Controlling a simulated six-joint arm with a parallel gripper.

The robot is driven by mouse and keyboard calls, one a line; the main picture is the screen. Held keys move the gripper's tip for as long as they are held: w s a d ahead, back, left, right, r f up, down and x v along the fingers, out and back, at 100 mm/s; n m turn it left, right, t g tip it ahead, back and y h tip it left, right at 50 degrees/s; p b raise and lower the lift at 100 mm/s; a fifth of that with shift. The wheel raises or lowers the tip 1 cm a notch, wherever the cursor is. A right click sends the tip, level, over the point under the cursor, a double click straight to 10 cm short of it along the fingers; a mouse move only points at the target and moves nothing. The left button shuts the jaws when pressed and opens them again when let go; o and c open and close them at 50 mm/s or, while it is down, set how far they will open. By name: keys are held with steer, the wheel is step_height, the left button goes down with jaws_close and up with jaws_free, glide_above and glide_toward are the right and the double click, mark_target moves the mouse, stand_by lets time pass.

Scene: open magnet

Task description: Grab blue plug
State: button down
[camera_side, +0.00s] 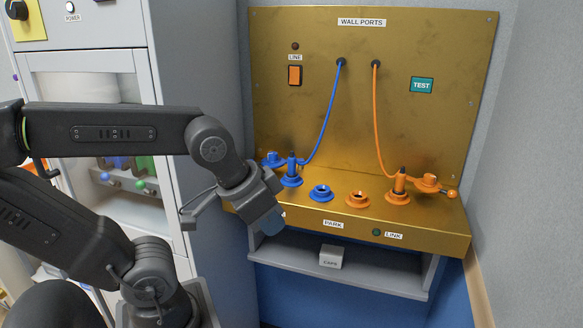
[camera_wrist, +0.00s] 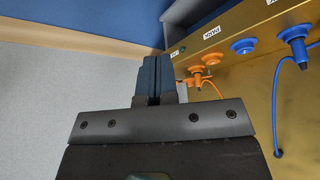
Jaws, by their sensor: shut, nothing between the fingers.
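The blue plug (camera_side: 291,163) stands upright in a blue round socket (camera_side: 289,181) at the left of the gold ledge. Its blue cable (camera_side: 333,112) runs up to a wall port. In the wrist view the blue plug (camera_wrist: 295,40) is at the upper right, away from my fingers. My gripper (camera_side: 279,222) is shut and empty, in front of and below the ledge's front left edge, apart from the plug. In the wrist view my gripper's two dark fingers (camera_wrist: 157,62) lie together and point towards the blue wall.
An empty blue socket (camera_side: 321,193) and an empty orange socket (camera_side: 357,199) sit mid-ledge. The orange plug (camera_side: 400,182) stands at the right. A blue capped part (camera_side: 272,158) is close left of the blue plug. A grey shelf (camera_side: 373,272) holds a CAPS box (camera_side: 331,257). A cabinet (camera_side: 205,130) stands left.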

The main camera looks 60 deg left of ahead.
steer(key=c, duration=1.8)
jaws_free()
steer(key=o, duration=0.9)
